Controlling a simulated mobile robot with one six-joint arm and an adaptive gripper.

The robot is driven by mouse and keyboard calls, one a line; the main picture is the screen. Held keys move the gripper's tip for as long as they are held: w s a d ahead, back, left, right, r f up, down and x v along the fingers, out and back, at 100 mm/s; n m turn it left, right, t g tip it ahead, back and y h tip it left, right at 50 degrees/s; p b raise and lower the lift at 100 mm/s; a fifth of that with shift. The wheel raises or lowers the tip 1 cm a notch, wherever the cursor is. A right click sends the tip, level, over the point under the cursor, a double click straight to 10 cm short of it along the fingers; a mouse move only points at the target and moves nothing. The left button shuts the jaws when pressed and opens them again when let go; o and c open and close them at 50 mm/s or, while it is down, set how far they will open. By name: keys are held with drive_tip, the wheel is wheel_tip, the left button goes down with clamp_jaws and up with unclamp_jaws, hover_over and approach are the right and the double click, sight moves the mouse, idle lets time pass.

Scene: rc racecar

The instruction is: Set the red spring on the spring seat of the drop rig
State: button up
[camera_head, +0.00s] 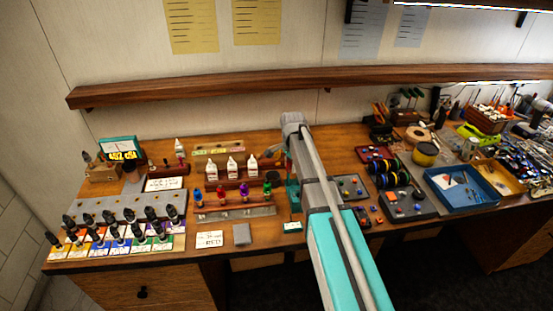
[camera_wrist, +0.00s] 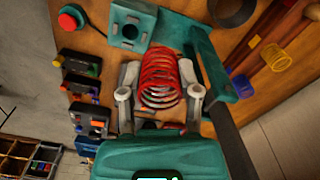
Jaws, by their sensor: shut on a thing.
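The red spring (camera_wrist: 160,80) is between the two fingers of my gripper (camera_wrist: 158,72) in the wrist view. My gripper is shut on its sides. The teal drop rig (camera_wrist: 207,66) with a dark rail is just right of the spring. I cannot tell the spring's height above these parts. In the head view my arm hides the gripper and the spring.
A red button (camera_wrist: 71,19) with a cord is at the wrist view's upper left. Small dark blocks (camera_wrist: 86,122) line the left side. A yellow spring (camera_wrist: 273,57) and a blue spring (camera_wrist: 242,86) lie to the right. Several small bottles (camera_head: 232,167) stand left of my arm.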

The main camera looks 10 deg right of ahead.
drive_tip(key=s+d+f, duration=0.1)
drive_tip(key=s, duration=0.1)
drive_tip(key=s+d+f+b, duration=0.1)
drive_tip(key=d, duration=0.1)
drive_tip(key=shift+s+d+f+b, duration=0.2)
drive_tip(key=shift+s+b, duration=0.1)
drive_tip(key=shift+s, duration=0.05)
drive_tip(key=shift+f+b, duration=1.65)
drive_tip(key=shift+f+b, duration=2)
idle(0.3)
drive_tip(key=o, duration=0.9)
drive_tip(key=shift+r, duration=0.1)
